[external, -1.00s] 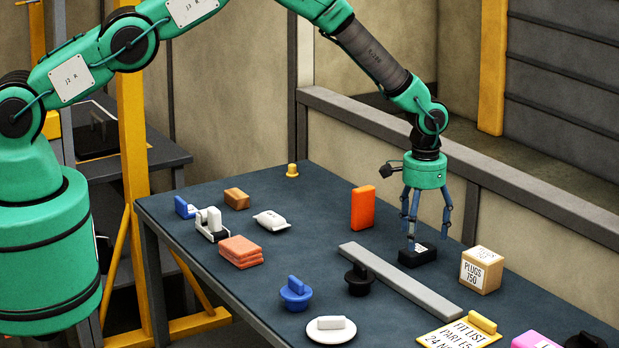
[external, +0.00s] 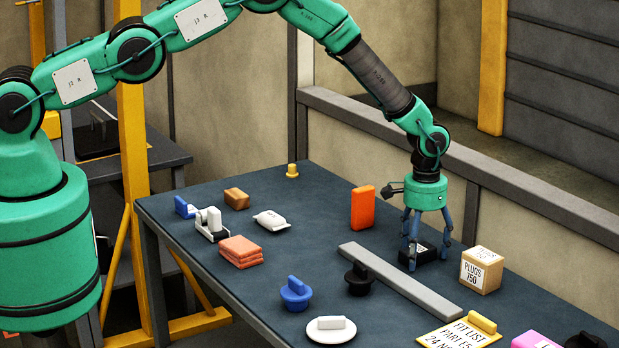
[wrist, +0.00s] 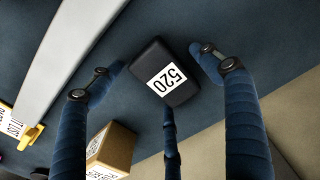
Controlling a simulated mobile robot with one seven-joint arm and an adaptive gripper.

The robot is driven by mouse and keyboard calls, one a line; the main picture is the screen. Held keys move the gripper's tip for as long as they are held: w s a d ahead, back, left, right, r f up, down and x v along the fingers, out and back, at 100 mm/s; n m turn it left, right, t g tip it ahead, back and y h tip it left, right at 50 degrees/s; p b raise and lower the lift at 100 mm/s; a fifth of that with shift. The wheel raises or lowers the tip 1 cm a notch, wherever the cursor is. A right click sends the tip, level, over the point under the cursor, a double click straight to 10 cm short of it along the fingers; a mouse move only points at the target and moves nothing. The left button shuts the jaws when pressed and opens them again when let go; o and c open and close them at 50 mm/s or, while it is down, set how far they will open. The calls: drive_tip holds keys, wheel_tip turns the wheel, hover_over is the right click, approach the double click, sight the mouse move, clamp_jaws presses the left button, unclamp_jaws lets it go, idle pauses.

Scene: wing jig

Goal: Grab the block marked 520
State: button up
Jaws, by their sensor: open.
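The block marked 520 (wrist: 163,73) is black with a white label and lies on the table between my open fingers in the wrist view. In the external view the block (external: 423,252) is partly hidden by my gripper (external: 427,258), which is low over it. My gripper (wrist: 158,72) has two fingers on either side of the block, with gaps between, and a third finger below it in the picture. The third finger's tip is close to the block's edge; I cannot tell whether it touches.
A cardboard box marked PLUGS 750 (external: 481,270) stands close on the right. A long grey bar (external: 400,283) lies on the left. An orange block (external: 363,207) stands upright behind. A yellow-clipped fit list (external: 459,334) lies in front. The table (external: 330,265) has clear patches between.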

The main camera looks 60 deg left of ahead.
sight(422, 250)
drive_tip(key=shift+c, duration=0.5)
drive_tip(key=c, duration=1.7)
drive_tip(key=shift+r, duration=0.15)
drive_tip(key=shift+w+r+b, duration=0.15)
drive_tip(key=shift+r+b, duration=0.2)
drive_tip(key=shift+r, duration=1.35)
drive_tip(key=s+a, duration=0.1)
drive_tip(key=s, duration=0.4)
drive_tip(key=s+a+r+b, duration=0.1)
drive_tip(key=s+a, duration=0.1)
drive_tip(key=s, duration=0.3)
drive_tip(key=s+a, duration=0.1)
drive_tip(key=s, duration=0.4)
drive_tip(key=shift+s+a+r+b, duration=0.15)
drive_tip(key=shift+s+a+b, duration=0.05)
drive_tip(key=shift+a+b, duration=0.2)
